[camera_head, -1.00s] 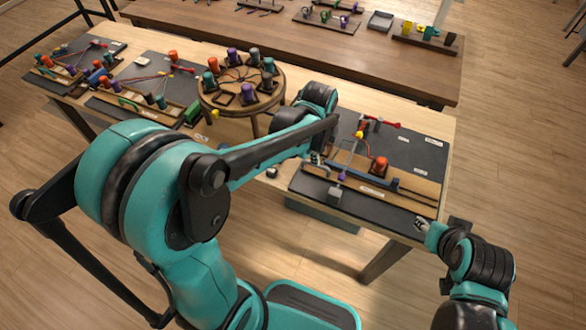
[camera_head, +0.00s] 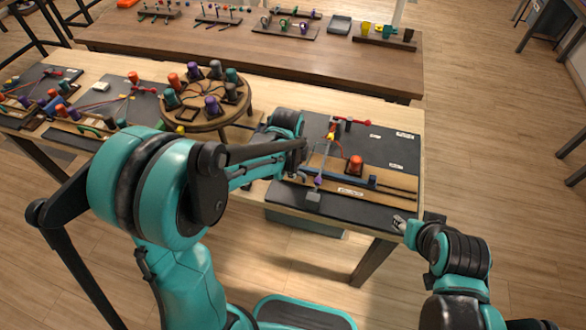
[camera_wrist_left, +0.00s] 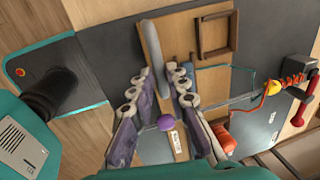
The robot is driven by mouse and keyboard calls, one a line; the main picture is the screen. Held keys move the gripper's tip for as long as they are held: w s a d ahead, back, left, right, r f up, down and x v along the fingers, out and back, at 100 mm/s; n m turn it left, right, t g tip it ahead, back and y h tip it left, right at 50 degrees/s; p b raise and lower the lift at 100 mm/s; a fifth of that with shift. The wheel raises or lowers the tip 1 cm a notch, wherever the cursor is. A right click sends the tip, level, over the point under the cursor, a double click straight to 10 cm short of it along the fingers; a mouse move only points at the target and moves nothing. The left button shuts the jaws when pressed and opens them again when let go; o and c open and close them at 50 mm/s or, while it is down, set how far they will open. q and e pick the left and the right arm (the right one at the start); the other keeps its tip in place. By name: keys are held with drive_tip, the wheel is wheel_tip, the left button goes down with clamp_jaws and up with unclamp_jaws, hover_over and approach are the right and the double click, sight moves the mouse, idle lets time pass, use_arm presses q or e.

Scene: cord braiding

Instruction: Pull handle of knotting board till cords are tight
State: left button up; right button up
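The knotting board (camera_head: 385,150) lies at the right end of the near table, dark with a wooden strip. A red bar-shaped handle (camera_head: 352,121) is at its far side; it also shows in the wrist view (camera_wrist_left: 303,105). A yellow bead (camera_wrist_left: 273,87) and coiled orange cord (camera_wrist_left: 293,80) lie beside it. An orange-red peg (camera_head: 355,163) stands on the strip. My left gripper (camera_wrist_left: 160,75) is open above the board, away from the red handle. A purple ball (camera_wrist_left: 165,123) shows between its fingers. My right gripper (camera_head: 400,221) is off the board's front right corner; its opening is too small to judge.
A round stand (camera_head: 208,122) with several coloured pegs is left of the board. A grey rod (camera_wrist_left: 152,50) lies beyond my left fingertips; contact is unclear. A wooden frame (camera_wrist_left: 215,35) is near it. A second table (camera_head: 250,55) stands behind.

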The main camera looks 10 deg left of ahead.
use_arm(q)
clamp_jaws()
drive_tip(key=s, duration=0.4)
drive_tip(key=shift+s+a, duration=0.1)
drive_tip(key=shift+s, duration=0.3)
drive_tip(key=o, duration=0.7)
unclamp_jaws()
drive_tip(key=shift+s, duration=0.2)
drive_tip(key=shift+w, duration=0.1)
drive_tip(key=r, duration=0.4)
drive_tip(key=s+r, duration=0.1)
drive_tip(key=r, duration=0.3)
drive_tip(key=s+r, duration=0.1)
drive_tip(key=r, duration=0.2)
drive_tip(key=shift+s+r, duration=0.2)
drive_tip(key=shift+r, duration=0.2)
drive_tip(key=shift+a, duration=0.1)
